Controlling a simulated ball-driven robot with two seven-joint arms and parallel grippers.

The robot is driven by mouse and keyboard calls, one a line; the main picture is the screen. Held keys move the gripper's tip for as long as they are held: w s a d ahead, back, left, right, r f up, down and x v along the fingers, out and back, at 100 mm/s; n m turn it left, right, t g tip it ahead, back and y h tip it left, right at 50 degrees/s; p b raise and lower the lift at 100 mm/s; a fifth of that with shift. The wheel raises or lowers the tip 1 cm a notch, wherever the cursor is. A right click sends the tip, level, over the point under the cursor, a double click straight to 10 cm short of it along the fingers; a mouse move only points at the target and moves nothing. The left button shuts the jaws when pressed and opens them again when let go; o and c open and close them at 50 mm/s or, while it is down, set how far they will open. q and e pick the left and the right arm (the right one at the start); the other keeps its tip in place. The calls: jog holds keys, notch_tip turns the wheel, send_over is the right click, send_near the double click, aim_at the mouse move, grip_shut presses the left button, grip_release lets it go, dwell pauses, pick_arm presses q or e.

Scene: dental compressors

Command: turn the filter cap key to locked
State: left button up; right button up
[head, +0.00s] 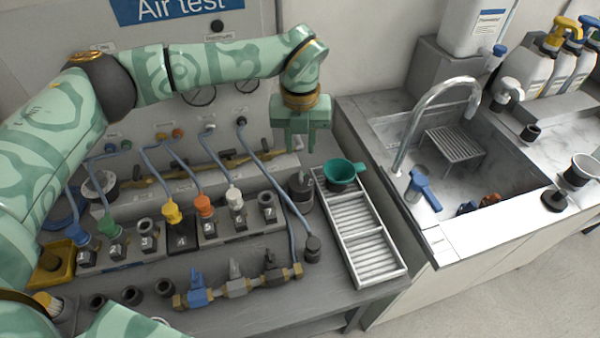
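A dark grey cylinder with a small raised piece on top (301,192) stands at the right end of the numbered block row. It looks like the filter cap with its key, but the key's angle and any lock marking are too small to read. My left gripper (301,150) points down above this cylinder, with a visible gap and no contact. It holds nothing that I can see. Its fingers are seen from behind, and their spacing is unclear. My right gripper is not in view.
A white slatted tray (398,266) with a teal cup (341,173) lies just right of the cylinder. Hoses and coloured fittings (205,206) crowd the left. A valve manifold (236,287) lies in front. A sink with a tap (437,98) is farther right.

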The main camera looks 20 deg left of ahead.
aim_at(301, 176)
pick_arm(q)
notch_tip(301, 176, down, 10)
jog(key=shift+d+b, duration=0.1)
jog(key=shift+b, duration=0.6)
grip_shut()
jog(key=shift+r+m+p, duration=0.2)
jog(key=shift+m+p, duration=0.3)
jog(key=shift+p, duration=0.05)
jog(key=shift+f, duration=0.15)
grip_release()
